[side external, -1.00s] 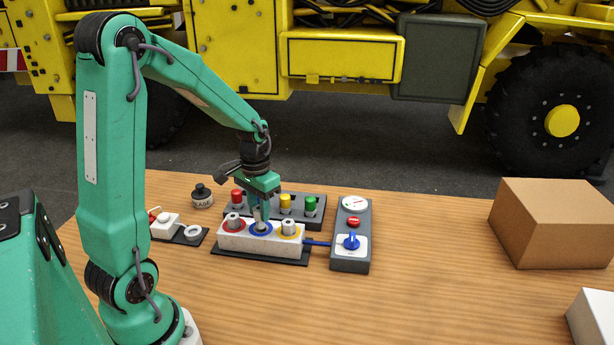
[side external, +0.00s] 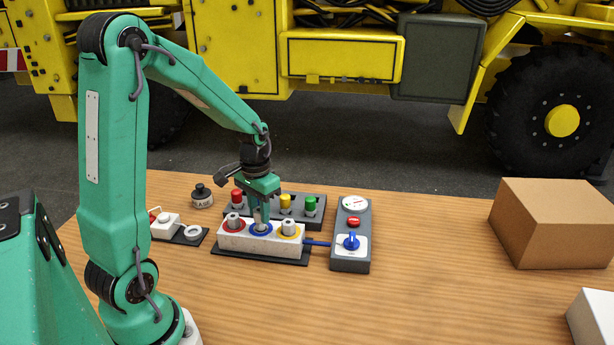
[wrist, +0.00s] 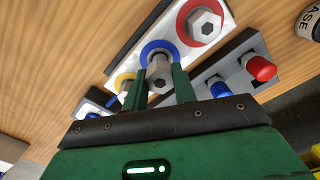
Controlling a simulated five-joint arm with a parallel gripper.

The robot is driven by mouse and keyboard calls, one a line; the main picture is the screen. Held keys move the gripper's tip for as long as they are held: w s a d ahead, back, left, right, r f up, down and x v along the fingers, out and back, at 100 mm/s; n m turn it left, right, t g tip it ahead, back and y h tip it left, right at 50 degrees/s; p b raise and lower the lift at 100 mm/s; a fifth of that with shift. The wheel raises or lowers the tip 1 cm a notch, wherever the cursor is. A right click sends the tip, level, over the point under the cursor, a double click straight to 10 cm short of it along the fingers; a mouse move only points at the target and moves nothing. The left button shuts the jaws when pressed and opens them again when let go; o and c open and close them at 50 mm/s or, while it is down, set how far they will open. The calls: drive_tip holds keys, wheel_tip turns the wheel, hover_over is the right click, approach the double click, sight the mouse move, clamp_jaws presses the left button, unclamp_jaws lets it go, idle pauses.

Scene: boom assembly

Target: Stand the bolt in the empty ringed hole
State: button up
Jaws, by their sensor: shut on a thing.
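A white block (side external: 240,238) on a dark base carries a red, a blue and a yellow ring. Grey hex-headed bolts stand in the red ring (side external: 233,222) and the yellow ring (side external: 289,228). My gripper (wrist: 160,72) is over the blue ring (wrist: 160,46), shut on a grey bolt (wrist: 158,78) with a hex head. The held bolt looks upright and lined up with the blue ring. Its lower end is hidden, so I cannot tell how deep it sits. In the side view my gripper (side external: 262,217) hides most of this bolt.
A dark rack (side external: 320,216) with red, yellow and green capped parts stands close behind the block. A grey box (side external: 350,262) with a gauge, red button and blue knob is to the right. A round dark-topped item (side external: 202,196) stands back left. A cardboard box (side external: 552,224) is far right.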

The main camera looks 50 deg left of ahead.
drive_tip(key=shift+f, duration=0.95)
idle(0.4)
drive_tip(key=o, duration=1)
drive_tip(key=shift+r, duration=0.1)
drive_tip(key=shift+r, duration=3.4)
drive_tip(key=shift+r, duration=0.1)
drive_tip(key=shift+d+r, duration=0.2)
drive_tip(key=shift+d, duration=0.05)
drive_tip(key=s+d+r+m+t, duration=0.1)
drive_tip(key=s+d+r+t, duration=0.1)
drive_tip(key=s+d+r, duration=0.1)
drive_tip(key=s+d+r+t, duration=0.1)
drive_tip(key=s+d+r, duration=0.2)
drive_tip(key=d, duration=0.3)
drive_tip(key=s+d+r+m+t, duration=0.1)
drive_tip(key=s+d+r+t, duration=0.1)
drive_tip(key=d, duration=0.3)
drive_tip(key=shift+s+d+r+m+t, duration=0.15)
drive_tip(key=shift+s+r+m+t, duration=0.15)
drive_tip(key=shift+s+r, duration=0.5)
